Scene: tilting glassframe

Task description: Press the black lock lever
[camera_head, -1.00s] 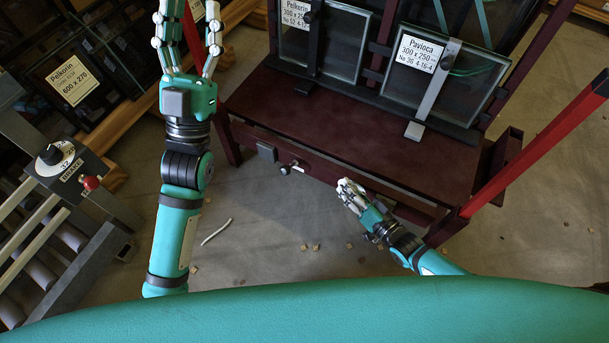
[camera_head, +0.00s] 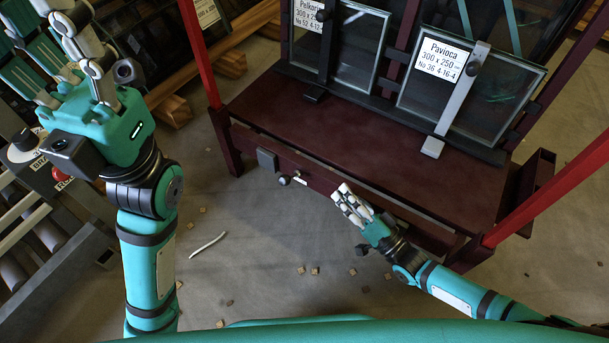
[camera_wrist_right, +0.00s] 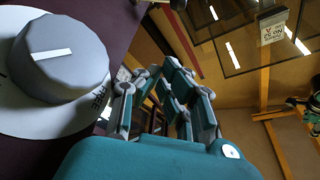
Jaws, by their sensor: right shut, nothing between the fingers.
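The dark red rack (camera_head: 400,170) has a front beam with a small dark knob-like part (camera_head: 284,180) and a pale tip beside it. I cannot tell whether this is the black lock lever. My right gripper (camera_head: 350,203) is shut and empty, low in front of the beam and right of that part. In the right wrist view, its fingers (camera_wrist_right: 165,95) point away from the camera. A grey dial (camera_wrist_right: 66,62) with a white mark sits left of them on a white plate lettered "FREE". My left gripper (camera_head: 55,50) is open and empty at the upper left, fingers spread.
Two framed glass panes, one labelled Pavioca (camera_head: 440,58), stand on the rack, held by upright bars. Red posts (camera_head: 560,180) rise at its sides. A brake console with a red knob (camera_head: 57,173) is at the left. The floor (camera_head: 250,270) has small scraps and is otherwise open.

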